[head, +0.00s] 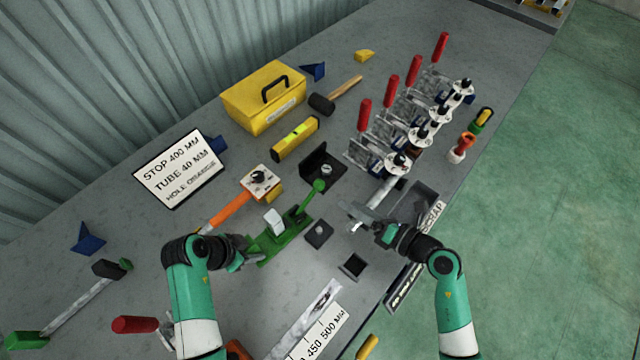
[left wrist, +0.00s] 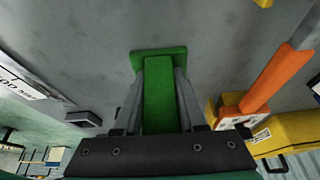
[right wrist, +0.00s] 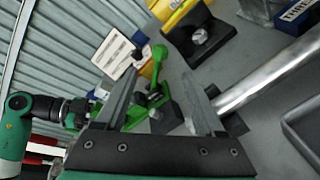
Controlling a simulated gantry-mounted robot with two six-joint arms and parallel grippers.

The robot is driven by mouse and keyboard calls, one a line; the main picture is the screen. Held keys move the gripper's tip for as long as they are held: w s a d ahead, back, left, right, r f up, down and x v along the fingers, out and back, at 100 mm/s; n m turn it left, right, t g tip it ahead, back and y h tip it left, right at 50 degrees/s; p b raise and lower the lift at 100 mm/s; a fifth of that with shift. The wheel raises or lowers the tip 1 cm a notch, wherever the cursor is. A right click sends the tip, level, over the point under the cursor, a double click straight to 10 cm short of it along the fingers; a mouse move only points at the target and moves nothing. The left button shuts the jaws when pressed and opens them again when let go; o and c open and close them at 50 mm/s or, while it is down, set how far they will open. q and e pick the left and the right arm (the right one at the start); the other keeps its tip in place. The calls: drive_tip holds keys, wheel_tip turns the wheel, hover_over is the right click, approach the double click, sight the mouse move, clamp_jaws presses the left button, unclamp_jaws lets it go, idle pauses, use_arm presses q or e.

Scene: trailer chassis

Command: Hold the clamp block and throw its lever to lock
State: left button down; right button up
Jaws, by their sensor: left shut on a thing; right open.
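The green clamp block (head: 268,246) lies on the bench, with a grey-white piece (head: 273,221) on it. Its green lever (head: 308,201) slants up to a round green knob and also shows in the right wrist view (right wrist: 158,68). My left gripper (head: 246,254) is shut on the near-left end of the clamp block; in the left wrist view the fingers flank the green body (left wrist: 160,95). My right gripper (head: 362,222) is open and empty, to the right of the lever and apart from it. In the right wrist view the block shows between its fingers (right wrist: 165,95).
A black angle bracket (head: 322,166) stands just behind the lever knob. A small dark block (head: 319,234) lies between the clamp and my right gripper. An orange-handled tool (head: 232,209) lies left of the clamp. Red-handled toggle clamps (head: 390,130) line the back right.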

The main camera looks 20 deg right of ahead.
sight(323, 188)
drive_tip(key=x, duration=1.2)
drive_tip(key=shift+a, duration=0.1)
drive_tip(key=shift+s, duration=0.1)
clamp_jaws()
idle(0.9)
